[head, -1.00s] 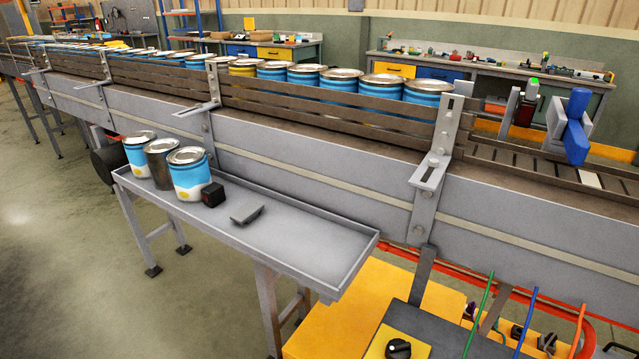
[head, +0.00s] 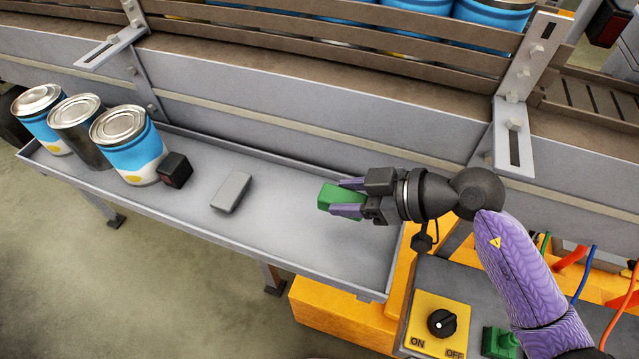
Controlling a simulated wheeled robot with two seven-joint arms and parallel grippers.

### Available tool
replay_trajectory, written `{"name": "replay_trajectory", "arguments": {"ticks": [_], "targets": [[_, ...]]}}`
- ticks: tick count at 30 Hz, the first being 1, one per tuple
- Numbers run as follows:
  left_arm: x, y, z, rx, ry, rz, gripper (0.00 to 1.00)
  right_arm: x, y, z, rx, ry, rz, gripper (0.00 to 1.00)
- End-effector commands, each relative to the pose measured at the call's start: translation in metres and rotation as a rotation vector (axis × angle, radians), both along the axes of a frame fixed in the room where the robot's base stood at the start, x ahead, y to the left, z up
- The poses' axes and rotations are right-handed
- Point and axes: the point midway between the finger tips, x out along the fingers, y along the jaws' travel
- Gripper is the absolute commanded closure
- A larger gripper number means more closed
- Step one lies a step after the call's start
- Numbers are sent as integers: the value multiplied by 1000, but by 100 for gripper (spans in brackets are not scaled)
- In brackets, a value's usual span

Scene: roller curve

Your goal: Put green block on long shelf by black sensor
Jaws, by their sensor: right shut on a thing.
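My right gripper (head: 350,197) is shut on the green block (head: 334,198), over the right part of the long grey shelf (head: 300,250). I cannot tell whether the block touches the shelf surface. The black sensor (head: 175,170), a small dark cube with a reddish face, sits on the shelf to the left, beside the nearest can. A grey block (head: 232,191) lies flat on the shelf between the sensor and the green block. My left gripper is not in view.
Several cans stand at the shelf's left end, the nearest blue and white (head: 130,148). The conveyor side wall (head: 330,135) runs behind the shelf. A yellow switch panel (head: 437,325) with a black knob is at the lower right. The shelf between grey block and gripper is clear.

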Motion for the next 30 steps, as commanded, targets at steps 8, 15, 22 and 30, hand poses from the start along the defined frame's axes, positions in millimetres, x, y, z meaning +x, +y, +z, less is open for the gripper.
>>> {"name": "replay_trajectory", "arguments": {"ticks": [8, 15, 22, 30], "targets": [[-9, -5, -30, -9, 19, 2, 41, 0, 0, -59, 2, 2, -1, 100], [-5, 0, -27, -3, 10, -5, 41, 0, 0, -57, 1, -2, 0, 100], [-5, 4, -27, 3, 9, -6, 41, 0, 0, -60, 2, 0, -1, 28], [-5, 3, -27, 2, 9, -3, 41, 0, 0, -59, 2, -1, -1, 14]]}}
